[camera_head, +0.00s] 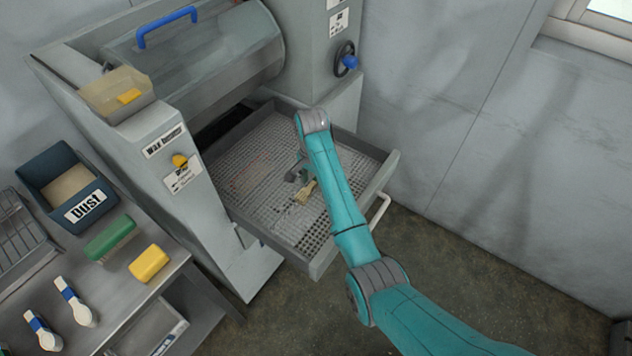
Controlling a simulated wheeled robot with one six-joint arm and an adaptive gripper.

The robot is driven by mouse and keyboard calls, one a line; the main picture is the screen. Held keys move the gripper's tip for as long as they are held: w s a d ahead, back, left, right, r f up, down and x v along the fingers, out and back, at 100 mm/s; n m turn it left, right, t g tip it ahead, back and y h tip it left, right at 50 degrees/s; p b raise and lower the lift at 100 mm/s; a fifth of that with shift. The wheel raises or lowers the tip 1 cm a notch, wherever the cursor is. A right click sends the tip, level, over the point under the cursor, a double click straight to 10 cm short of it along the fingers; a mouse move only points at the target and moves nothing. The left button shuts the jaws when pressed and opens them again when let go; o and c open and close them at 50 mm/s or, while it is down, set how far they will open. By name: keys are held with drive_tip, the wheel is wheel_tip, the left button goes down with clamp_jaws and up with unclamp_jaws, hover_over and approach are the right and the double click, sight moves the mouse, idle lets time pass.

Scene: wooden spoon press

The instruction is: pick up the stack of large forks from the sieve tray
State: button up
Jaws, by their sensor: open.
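The sieve tray (385,172) is a grey drawer with a mesh floor, pulled out from the front of the wax machine. A small light wooden bundle (306,192), apparently the stack of large forks, lies on the mesh near the tray's middle. My gripper (298,177) is over the tray, right beside the stack at its upper left in the picture. It is open. My teal arm reaches in from the lower right and hides part of the tray. I cannot tell whether the fingers touch the stack.
The machine's drum (200,55) with a blue handle stands behind the tray. A white handle (379,207) sticks out at its front. A left bench holds a dust bin (62,182), a green brush (110,238), a yellow block (149,263) and two blue-and-white tools. Floor to the right is clear.

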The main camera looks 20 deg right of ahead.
drive_tip(key=shift+a+f, duration=0.1)
drive_tip(key=shift+f, duration=0.55)
drive_tip(key=shift+c, duration=0.2)
clamp_jaws()
